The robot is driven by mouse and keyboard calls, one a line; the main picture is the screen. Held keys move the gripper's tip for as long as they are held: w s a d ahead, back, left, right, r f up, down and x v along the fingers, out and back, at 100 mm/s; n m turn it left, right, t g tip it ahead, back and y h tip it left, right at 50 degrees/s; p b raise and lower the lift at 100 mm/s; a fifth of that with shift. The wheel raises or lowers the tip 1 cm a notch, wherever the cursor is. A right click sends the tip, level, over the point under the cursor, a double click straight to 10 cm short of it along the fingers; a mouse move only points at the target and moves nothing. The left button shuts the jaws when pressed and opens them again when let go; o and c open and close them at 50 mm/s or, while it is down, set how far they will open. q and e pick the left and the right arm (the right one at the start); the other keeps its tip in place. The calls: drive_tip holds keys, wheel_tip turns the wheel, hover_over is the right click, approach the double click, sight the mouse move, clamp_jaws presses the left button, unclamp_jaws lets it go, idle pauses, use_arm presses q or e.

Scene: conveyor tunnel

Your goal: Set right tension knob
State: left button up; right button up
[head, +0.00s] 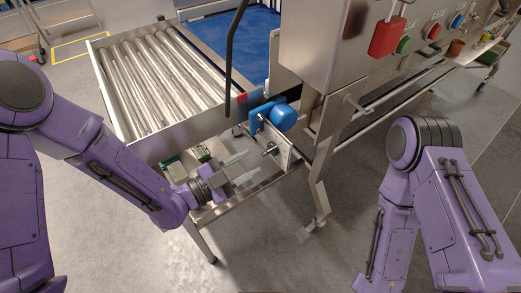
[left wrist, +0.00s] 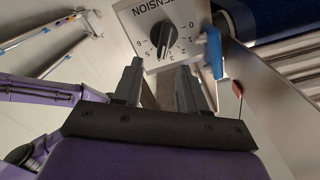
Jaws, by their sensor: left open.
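The tension knob (left wrist: 163,38) is dark and sits on a white dial plate (left wrist: 186,15) marked TENSION with printed numbers. I cannot tell for sure which number its pointer marks. In the head view the knob (head: 269,149) is small, on the plate below the blue motor housing at the conveyor's end. My left gripper (head: 243,169) is open and empty, just to the left of the knob. In the left wrist view its two fingers (left wrist: 158,82) point at the dial, apart from the knob and spread to either side of it. My right gripper is out of view.
The roller conveyor (head: 165,75) and its side rail lie above my left forearm. The blue motor (head: 284,117) and a steel frame leg (head: 318,190) stand close by the knob. A steel control cabinet (head: 325,50) overhangs at upper right.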

sight(264, 153)
use_arm(q)
drive_tip(key=x, duration=0.3)
drive_tip(key=p+x, duration=0.1)
drive_tip(key=x, duration=0.1)
drive_tip(key=shift+w+a+f, duration=0.25)
drive_tip(key=shift+w, duration=0.1)
drive_tip(key=shift+d, duration=0.1)
drive_tip(key=shift+s+r, duration=0.1)
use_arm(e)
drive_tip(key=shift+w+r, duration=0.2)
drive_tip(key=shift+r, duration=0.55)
use_arm(q)
clamp_jaws()
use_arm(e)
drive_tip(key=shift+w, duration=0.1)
